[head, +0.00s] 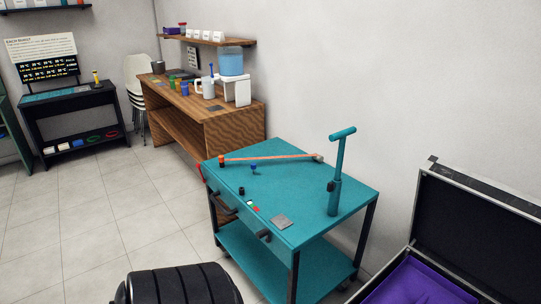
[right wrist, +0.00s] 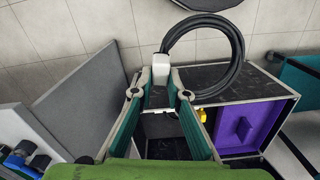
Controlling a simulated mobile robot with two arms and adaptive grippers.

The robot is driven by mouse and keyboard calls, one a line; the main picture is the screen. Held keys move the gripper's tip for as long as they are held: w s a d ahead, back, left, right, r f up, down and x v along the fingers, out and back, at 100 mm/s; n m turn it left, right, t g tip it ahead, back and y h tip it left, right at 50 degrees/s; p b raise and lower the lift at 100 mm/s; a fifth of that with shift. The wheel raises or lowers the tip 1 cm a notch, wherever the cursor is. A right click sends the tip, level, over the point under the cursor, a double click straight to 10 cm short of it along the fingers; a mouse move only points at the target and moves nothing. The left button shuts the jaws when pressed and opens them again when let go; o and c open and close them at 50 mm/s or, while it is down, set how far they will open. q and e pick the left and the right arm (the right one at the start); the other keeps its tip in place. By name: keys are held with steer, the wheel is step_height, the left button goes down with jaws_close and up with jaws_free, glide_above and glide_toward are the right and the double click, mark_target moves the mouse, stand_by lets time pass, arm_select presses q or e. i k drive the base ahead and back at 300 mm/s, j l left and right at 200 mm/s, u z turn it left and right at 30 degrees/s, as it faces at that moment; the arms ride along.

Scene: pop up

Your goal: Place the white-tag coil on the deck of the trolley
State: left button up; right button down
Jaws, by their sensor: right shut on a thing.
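The coil (right wrist: 238,70) is a black cable ring with a white tag (right wrist: 160,68), at the upper middle of the right wrist view. My right gripper (right wrist: 160,92) is shut on the coil at its white tag, and the ring extends to the right of the fingertips. A teal trolley (head: 290,185) stands right of centre in the head view, with a top surface and a lower deck (head: 258,262). Several small things lie on its top. The coil and both grippers are out of the head view.
An open black case (right wrist: 262,88) with a purple insert (right wrist: 238,125) lies beneath the coil; its lid (head: 480,230) stands raised right of the trolley. A teal pump-like post (head: 336,175) rises from the trolley top. A black ribbed drum-shaped thing (head: 180,286) is at the bottom.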

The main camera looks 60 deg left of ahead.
mark_target(290, 183)
steer(key=k+j+u, duration=0.1)
steer(key=j, duration=1.1)
steer(key=k+j+u, duration=0.1)
steer(key=j, duration=1.15)
